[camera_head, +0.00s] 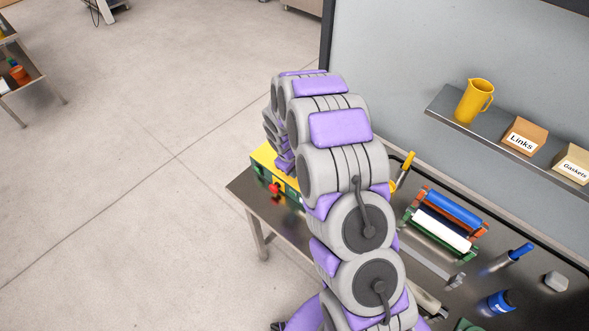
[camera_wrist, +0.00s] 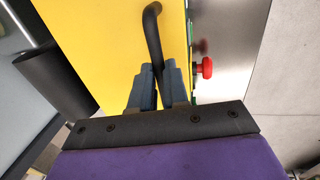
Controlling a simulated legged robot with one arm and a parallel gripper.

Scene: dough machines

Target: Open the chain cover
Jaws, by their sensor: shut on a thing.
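The yellow chain cover (camera_wrist: 95,30) fills the upper left of the wrist view. A black curved handle (camera_wrist: 152,30) stands on it near its right edge. My gripper (camera_wrist: 160,82) is shut on the handle, with a blue-grey finger on each side of it. In the head view the yellow cover (camera_head: 264,157) tops a green machine (camera_head: 291,186) at the table's far left corner. My arm hides part of the machine, the handle and the gripper there.
A red knob (camera_wrist: 207,67) sticks out right of the cover; it also shows in the head view (camera_head: 274,188). A dark cylinder (camera_wrist: 55,77) is left of the cover. Rollers (camera_head: 447,225) and tools crowd the table (camera_head: 255,200) right of my arm.

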